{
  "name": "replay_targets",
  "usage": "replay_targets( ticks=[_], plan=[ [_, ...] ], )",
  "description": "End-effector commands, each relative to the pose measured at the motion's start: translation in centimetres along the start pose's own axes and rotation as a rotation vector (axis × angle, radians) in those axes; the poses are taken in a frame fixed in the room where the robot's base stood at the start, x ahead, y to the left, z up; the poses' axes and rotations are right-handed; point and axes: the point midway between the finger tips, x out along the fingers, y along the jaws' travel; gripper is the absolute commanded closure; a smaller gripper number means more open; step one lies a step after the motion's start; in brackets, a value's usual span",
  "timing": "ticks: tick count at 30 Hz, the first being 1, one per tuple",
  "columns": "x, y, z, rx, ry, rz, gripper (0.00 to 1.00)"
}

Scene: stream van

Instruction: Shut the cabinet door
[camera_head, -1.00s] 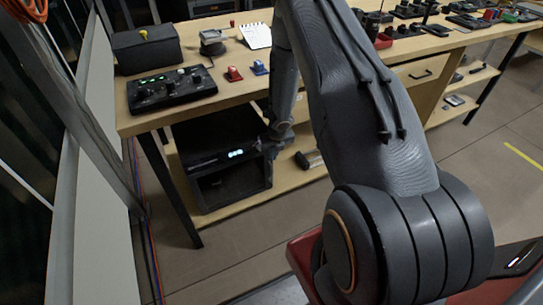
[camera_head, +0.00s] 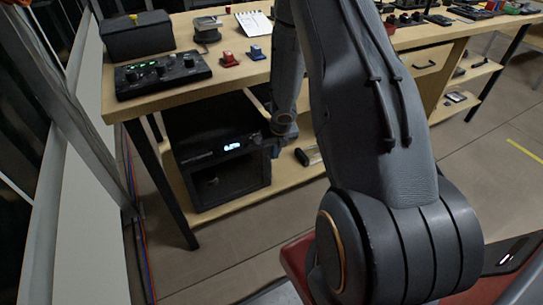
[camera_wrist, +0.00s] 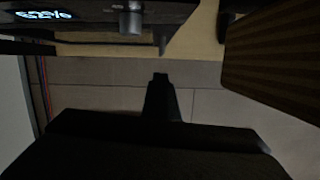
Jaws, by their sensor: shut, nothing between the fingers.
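The black cabinet (camera_head: 188,190) stands on the low shelf under the workbench, with a lit display (camera_head: 232,146) across its upper front. Below the display is a dark framed front; I cannot tell surely whether this is an opening or a door panel, nor how far the door stands open. In the wrist view the display (camera_wrist: 42,15) and a round knob (camera_wrist: 131,20) show at the top. My gripper (camera_wrist: 160,76) is shut and empty, apart from the cabinet front in that view. In the head view my wrist is by the cabinet's right front edge, and the fingers are hidden.
The workbench top (camera_head: 240,75) overhangs the cabinet, with a control panel (camera_head: 163,73) above it. A black table leg (camera_head: 165,185) stands at the cabinet's left. A small dark object (camera_head: 306,156) lies on the shelf to the right. The floor in front is clear.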

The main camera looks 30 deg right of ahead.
Motion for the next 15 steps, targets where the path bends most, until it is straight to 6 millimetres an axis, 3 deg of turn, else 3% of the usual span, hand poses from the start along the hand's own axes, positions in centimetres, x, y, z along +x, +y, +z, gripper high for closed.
replay_targets(
  ticks=[8,15],
  plan=[
    [0.1,-0.2,-0.9,0.002,-0.002,-0.001,1.00],
    [-3.0,-0.2,-0.8,-0.001,-0.001,0.000,1.00]
  ],
)
